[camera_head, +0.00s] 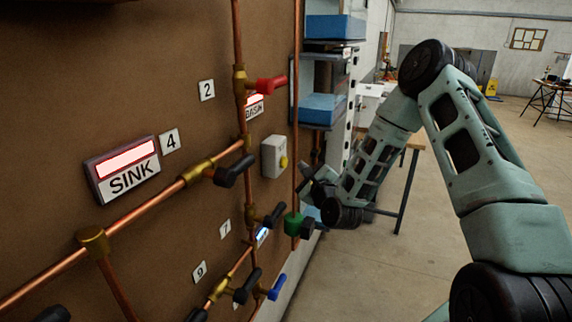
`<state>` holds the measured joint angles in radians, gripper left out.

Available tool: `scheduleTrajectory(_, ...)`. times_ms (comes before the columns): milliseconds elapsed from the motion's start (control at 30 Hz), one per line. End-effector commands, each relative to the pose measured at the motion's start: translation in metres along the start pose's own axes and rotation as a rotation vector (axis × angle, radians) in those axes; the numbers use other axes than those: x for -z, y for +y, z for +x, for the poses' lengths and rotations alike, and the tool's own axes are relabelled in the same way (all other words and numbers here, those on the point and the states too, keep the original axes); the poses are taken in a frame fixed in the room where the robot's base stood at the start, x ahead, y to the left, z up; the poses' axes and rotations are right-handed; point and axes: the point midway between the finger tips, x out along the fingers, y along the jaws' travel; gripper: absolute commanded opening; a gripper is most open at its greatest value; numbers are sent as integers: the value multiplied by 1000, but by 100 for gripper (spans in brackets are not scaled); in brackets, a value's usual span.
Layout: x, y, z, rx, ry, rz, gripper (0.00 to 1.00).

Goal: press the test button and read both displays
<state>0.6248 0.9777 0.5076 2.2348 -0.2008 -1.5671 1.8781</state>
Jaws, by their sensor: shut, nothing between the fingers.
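A small pale box (270,157) with a yellow button (283,162) is fixed to the brown panel, right of the copper pipes. I see no label naming it as the test button. The SINK display (128,158) at the left has a lit red screen with no readable figures. The BASIN display (254,103) is also lit red and partly hidden behind the red-handled valve. A third display (262,236), lit blue, is lower down and mostly covered by pipe and valves. My gripper (308,184) is shut and empty, to the right of and below the yellow button, apparently apart from it.
Copper pipes with black-handled valves (234,171), a red-handled valve (270,85) and a green valve (293,224) stick out from the panel around the box. Shelves with blue bins (322,108) and a table (412,150) stand beyond. Open floor lies to the right.

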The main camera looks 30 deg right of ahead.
Motion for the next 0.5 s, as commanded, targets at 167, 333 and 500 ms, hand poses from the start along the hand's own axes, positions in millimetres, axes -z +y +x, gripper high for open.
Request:
scheduleTrajectory(167, 10, -9, -12, 2, 1, 0, 0)
scheduleTrajectory(333, 14, -14, -20, 0, -1, 0, 0)
scheduleTrajectory(500, 15, -15, -21, 0, -1, 0, 0)
